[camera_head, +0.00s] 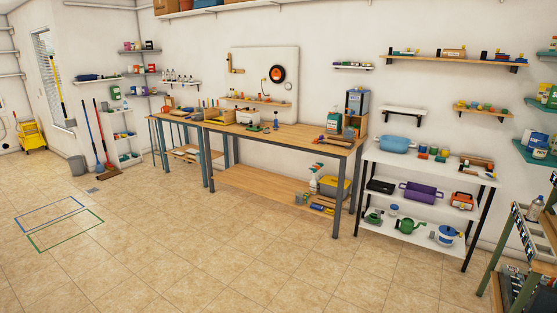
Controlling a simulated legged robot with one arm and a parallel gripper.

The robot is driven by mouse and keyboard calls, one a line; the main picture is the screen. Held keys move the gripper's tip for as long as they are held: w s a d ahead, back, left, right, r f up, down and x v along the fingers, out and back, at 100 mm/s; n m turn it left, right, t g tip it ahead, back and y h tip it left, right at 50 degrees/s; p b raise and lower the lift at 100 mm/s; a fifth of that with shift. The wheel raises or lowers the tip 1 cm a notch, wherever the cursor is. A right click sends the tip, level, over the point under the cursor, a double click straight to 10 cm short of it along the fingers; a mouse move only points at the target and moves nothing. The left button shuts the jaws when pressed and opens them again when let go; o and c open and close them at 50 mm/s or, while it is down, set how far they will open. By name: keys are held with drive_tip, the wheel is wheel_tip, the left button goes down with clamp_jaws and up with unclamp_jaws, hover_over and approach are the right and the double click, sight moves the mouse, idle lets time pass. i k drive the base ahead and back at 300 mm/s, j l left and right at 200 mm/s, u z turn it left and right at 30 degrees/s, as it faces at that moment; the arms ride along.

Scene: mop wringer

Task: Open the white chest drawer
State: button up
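I see no white chest with a drawer in this view. The nearest white furniture is an open shelf unit (400,232) with black legs at the right, which shows no drawer front. My gripper and arm are not in view.
A long wooden workbench (285,134) stands along the back wall. A green-legged rack (492,262) is at the right edge. A yellow mop bucket (32,136), brooms (102,140) and a grey bin (77,165) stand at the left. The tiled floor (150,250) in front is clear.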

sight(243, 121)
drive_tip(key=i, duration=4.15)
drive_tip(key=i+u, duration=0.2)
drive_tip(key=i, duration=0.25)
drive_tip(key=i+l+u, duration=0.2)
drive_tip(key=i, duration=0.25)
